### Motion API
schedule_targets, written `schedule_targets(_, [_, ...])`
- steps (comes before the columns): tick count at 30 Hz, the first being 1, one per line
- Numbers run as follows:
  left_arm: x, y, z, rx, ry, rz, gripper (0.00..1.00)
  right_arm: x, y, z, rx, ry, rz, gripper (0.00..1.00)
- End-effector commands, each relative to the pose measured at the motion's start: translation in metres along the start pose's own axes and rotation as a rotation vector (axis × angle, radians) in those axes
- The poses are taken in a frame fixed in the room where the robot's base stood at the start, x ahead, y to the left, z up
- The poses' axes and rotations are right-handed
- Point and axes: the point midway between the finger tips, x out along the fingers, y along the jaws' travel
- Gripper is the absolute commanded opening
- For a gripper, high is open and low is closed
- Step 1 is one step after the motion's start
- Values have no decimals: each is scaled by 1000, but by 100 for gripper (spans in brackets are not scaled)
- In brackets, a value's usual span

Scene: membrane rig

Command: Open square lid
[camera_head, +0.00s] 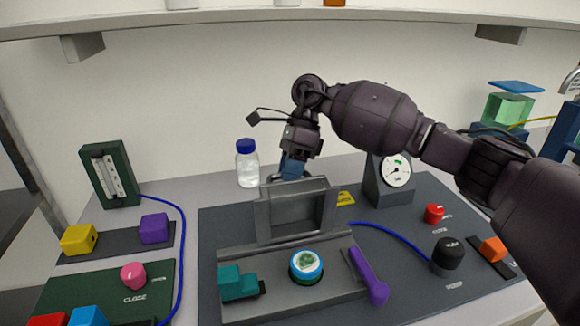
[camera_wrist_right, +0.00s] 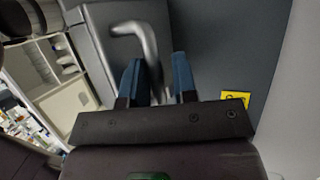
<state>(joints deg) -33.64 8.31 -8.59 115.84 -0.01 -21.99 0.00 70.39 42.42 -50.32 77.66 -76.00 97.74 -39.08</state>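The square lid (camera_head: 262,217) is a grey frame with a recessed inner face towards the head camera. It stands raised, close to upright, at the back of the grey rig base (camera_head: 335,291). My right gripper (camera_head: 290,176) is behind the lid's top edge. In the right wrist view, my right gripper (camera_wrist_right: 160,80) has its blue fingers apart, with the lid's bent metal handle (camera_wrist_right: 132,30) reaching down between them. The handle does not look pinched. The lid's outer face (camera_wrist_right: 95,30) is beside it. My left gripper is not in view.
A round blue-rimmed green piece (camera_head: 306,264) sits on the base, between a teal block (camera_head: 237,284) and a purple lever (camera_head: 368,276). A blue-capped bottle (camera_head: 247,164) stands behind left of the lid. A dial gauge (camera_head: 396,171) stands behind right. A yellow label (camera_wrist_right: 235,99) lies nearby.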

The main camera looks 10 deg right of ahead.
Motion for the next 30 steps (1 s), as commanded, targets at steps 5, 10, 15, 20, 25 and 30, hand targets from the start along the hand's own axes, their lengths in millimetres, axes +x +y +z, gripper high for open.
schedule_targets(5, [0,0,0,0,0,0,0,-4,0,2,-1,-4,-5,40])
schedule_targets(10, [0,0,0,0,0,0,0,-6,1,2,-2,-5,-7,40])
schedule_targets(15, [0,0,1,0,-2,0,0,-18,1,2,-1,-6,-10,40])
schedule_targets(20, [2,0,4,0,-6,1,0,-44,1,3,-1,-7,-11,40])
schedule_targets(25, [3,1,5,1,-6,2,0,-75,1,2,-1,-5,-9,40])
schedule_targets(30, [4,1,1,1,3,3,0,-99,1,2,-1,-5,-8,40])
